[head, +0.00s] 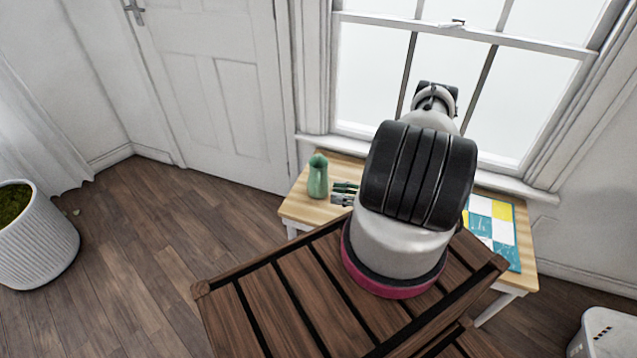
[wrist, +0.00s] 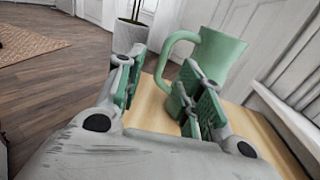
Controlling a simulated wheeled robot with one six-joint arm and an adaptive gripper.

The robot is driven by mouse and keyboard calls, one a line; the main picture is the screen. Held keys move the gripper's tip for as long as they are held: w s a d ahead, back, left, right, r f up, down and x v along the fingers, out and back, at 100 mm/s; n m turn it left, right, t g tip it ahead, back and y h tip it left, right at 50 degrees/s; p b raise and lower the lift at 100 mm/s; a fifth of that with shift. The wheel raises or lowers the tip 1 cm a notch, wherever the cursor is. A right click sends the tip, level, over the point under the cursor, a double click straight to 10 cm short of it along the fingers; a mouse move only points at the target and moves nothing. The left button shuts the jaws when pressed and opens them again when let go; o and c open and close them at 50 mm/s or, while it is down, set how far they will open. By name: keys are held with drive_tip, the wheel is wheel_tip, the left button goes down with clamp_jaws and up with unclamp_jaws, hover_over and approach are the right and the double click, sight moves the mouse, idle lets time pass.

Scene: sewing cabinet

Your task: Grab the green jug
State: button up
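The green jug (head: 318,176) stands upright near the left end of the light wooden table (head: 299,207) in the head view. In the wrist view the green jug (wrist: 216,56) is ahead and to the right, with its handle toward the left. My gripper (head: 344,193) is just right of the jug in the head view. In the wrist view my gripper (wrist: 158,92) is open, with its green-padded fingers well apart. The right finger overlaps the lower part of the jug, and the handle shows between the fingers. I cannot tell whether any finger touches it.
A blue, yellow and white patterned piece (head: 492,230) lies at the table's right end. A window (head: 465,85) and its sill are behind the table. A white planter (head: 38,245) stands far left. Wooden floor (head: 150,240) is clear left of the table.

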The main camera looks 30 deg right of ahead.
sight(318, 194)
drive_tip(key=shift+w+a+f, duration=0.15)
drive_tip(key=shift+a+f, duration=0.15)
drive_tip(key=shift+w+d+x, duration=0.15)
drive_tip(key=shift+x, duration=1.6)
drive_tip(key=shift+w+d+x, duration=0.1)
drive_tip(key=shift+w+x, duration=0.05)
drive_tip(key=shift+x, duration=1.6)
clamp_jaws()
